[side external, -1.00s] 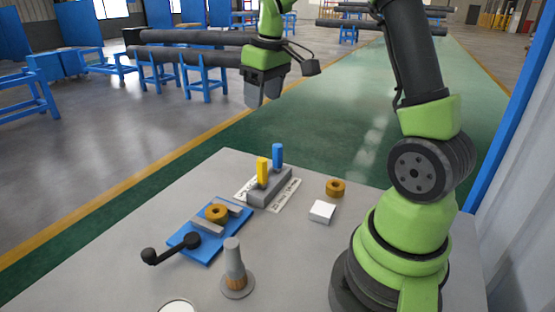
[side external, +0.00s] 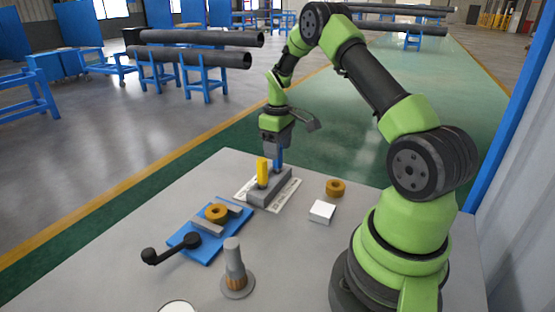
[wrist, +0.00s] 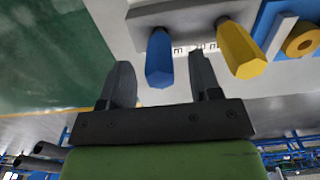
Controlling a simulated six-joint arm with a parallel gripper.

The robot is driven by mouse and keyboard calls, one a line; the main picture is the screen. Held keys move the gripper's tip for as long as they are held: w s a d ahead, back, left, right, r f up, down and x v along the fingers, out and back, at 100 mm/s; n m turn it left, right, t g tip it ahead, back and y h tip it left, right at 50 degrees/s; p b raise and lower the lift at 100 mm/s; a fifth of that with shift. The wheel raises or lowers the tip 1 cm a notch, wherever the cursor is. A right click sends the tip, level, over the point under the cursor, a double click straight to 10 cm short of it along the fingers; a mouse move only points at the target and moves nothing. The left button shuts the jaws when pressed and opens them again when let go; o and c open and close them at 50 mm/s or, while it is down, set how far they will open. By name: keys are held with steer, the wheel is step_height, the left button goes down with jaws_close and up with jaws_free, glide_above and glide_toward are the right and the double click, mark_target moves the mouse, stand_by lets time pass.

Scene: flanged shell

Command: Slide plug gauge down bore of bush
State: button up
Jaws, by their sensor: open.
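Two plug gauges stand upright in a grey block (side external: 270,187): a yellow-handled one (side external: 262,171) and a blue-handled one (side external: 279,160). My gripper (side external: 277,152) is open and points down at the blue handle. In the wrist view the blue handle (wrist: 159,62) lies between the two open fingers, and the yellow handle (wrist: 240,50) is to the right, outside them. I cannot tell whether a finger touches the blue handle. A brass bush (side external: 216,212) sits between grey jaws on a blue fixture; it also shows in the wrist view (wrist: 302,40). Its bore looks empty.
A loose brass ring (side external: 335,187) and a white block (side external: 322,211) lie right of the grey block. A black-knobbed lever (side external: 170,249) extends from the blue fixture (side external: 206,250). A grey post on a round base (side external: 236,270) stands in front. Printed labels lie beneath the grey block.

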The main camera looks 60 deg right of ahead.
step_height(320, 180, down, 3)
steer(key=shift+r, duration=0.2)
steer(key=c, duration=1)
steer(key=shift+c, duration=0.2)
steer(key=shift+r, duration=0.1)
step_height(320, 180, up, 15)
steer(key=w+a+n, duration=0.2)
steer(key=a+n, duration=0.1)
steer(key=a, duration=0.7)
steer(key=w+a+n, duration=0.3)
steer(key=a, duration=0.7)
step_height(320, 180, down, 11)
steer(key=shift+s+a, duration=0.2)
